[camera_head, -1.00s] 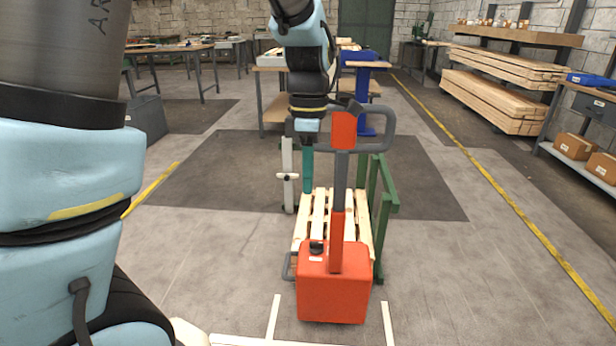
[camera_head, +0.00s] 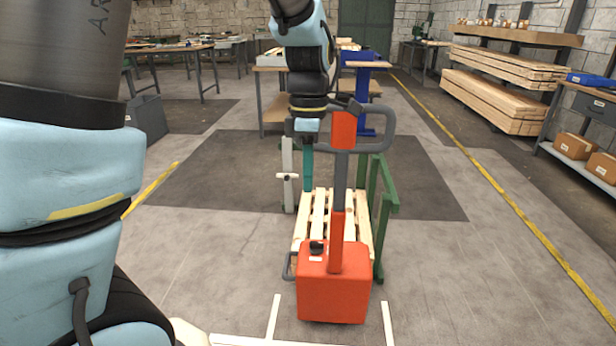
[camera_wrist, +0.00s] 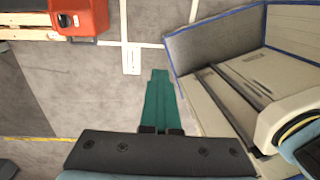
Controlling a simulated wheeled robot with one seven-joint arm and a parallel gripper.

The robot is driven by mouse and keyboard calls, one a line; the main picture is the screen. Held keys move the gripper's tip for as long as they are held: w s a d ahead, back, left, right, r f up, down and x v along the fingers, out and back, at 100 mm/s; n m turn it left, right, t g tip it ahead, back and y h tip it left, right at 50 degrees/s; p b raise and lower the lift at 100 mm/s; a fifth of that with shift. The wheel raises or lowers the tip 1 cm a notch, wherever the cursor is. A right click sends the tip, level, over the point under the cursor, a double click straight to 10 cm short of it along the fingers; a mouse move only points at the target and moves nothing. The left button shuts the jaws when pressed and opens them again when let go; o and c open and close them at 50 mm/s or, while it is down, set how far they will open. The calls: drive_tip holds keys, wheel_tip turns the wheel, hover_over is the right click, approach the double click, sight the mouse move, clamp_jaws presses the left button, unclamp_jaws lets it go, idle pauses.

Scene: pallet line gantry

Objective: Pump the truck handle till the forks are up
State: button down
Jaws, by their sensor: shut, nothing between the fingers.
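The red pallet truck (camera_head: 334,288) stands in the middle of the floor. Its upright handle ends in a grey loop (camera_head: 388,130) with a red centre. Its forks are hidden under a wooden pallet (camera_head: 309,219), so their height cannot be told. My gripper (camera_head: 308,189) points down with teal fingers together and empty, just left of the handle shaft in the picture. Whether it touches the handle cannot be told. In the wrist view the teal fingers (camera_wrist: 160,98) lie closed over bare floor, and part of the red truck body (camera_wrist: 80,16) shows at upper left.
A green rail frame (camera_head: 385,215) stands right of the pallet, and a white post (camera_head: 288,180) stands at its left. White floor lines (camera_head: 272,318) lie at the truck's front. Workbenches and timber racks (camera_head: 495,100) stand farther back. Open floor lies on both sides.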

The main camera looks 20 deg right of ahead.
drive_tip(key=c, duration=1.6)
unclamp_jaws()
drive_tip(key=c, duration=0.6)
unclamp_jaws()
drive_tip(key=r, duration=0.7)
drive_tip(key=w+r, duration=0.1)
drive_tip(key=r, duration=0.2)
drive_tip(key=shift+d+r, duration=0.25)
drive_tip(key=shift+r, duration=0.1)
